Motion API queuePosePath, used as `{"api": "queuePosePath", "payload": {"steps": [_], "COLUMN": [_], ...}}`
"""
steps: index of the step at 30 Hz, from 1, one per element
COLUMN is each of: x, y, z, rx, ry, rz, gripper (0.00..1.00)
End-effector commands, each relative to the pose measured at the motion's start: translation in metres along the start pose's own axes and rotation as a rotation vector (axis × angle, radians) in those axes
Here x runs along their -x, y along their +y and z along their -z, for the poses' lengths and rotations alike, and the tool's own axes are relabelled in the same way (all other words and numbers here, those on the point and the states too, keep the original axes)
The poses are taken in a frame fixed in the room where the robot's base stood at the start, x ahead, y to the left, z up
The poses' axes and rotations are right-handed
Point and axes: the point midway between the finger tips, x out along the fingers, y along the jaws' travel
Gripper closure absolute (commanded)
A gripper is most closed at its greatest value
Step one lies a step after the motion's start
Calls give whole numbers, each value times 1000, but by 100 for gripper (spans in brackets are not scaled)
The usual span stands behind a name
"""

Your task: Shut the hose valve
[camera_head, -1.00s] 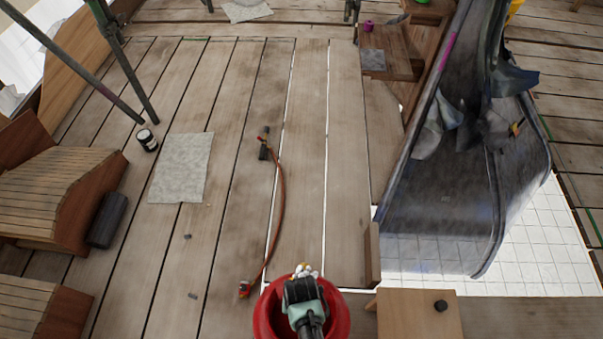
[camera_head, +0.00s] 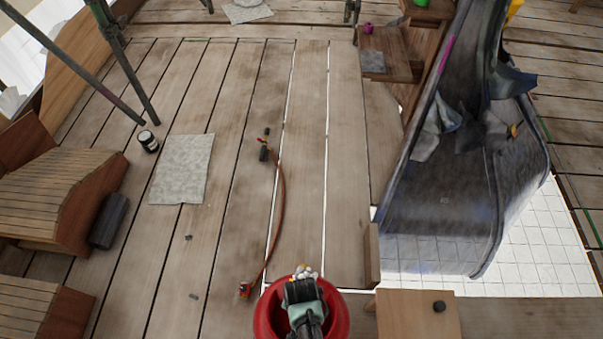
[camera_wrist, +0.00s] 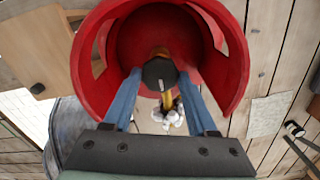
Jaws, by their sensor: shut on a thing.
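A red, open-topped collar (camera_wrist: 232,62) surrounds my gripper in the wrist view. It also shows as a red ring at the bottom of the head view (camera_head: 265,318). Inside it is a black-ended valve knob (camera_wrist: 159,74) on a yellowish stem. My gripper (camera_wrist: 160,80) has its two blue fingers on either side of this knob and is shut on it. The fingertip contact is partly hidden. An orange-red hose (camera_head: 281,215) lies curved on the deck, with a dark-handled fitting (camera_head: 264,153) at its far end and its near end close to the collar.
A wooden block with a black knob (camera_head: 418,313) stands right of the collar. A large dark curved sheet (camera_head: 440,200) rises at the right. A grey mat (camera_head: 182,168), a jar (camera_head: 148,141) and a dark cylinder (camera_head: 108,221) lie left. The middle planks are mostly clear.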

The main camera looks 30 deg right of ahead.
Motion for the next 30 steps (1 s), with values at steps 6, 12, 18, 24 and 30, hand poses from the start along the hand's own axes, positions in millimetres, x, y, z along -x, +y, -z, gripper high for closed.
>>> {"api": "queuePosePath", "payload": {"steps": [6,12,18,24,30], "x": [0,0,1,22,63], "y": [0,0,0,0,0], "z": [0,0,0,0,0], "rx": [-4,-2,-1,-1,-1], "ry": [1,0,0,2,3], "rz": [1,1,1,2,3], "gripper": [30,12,12,12,12]}}
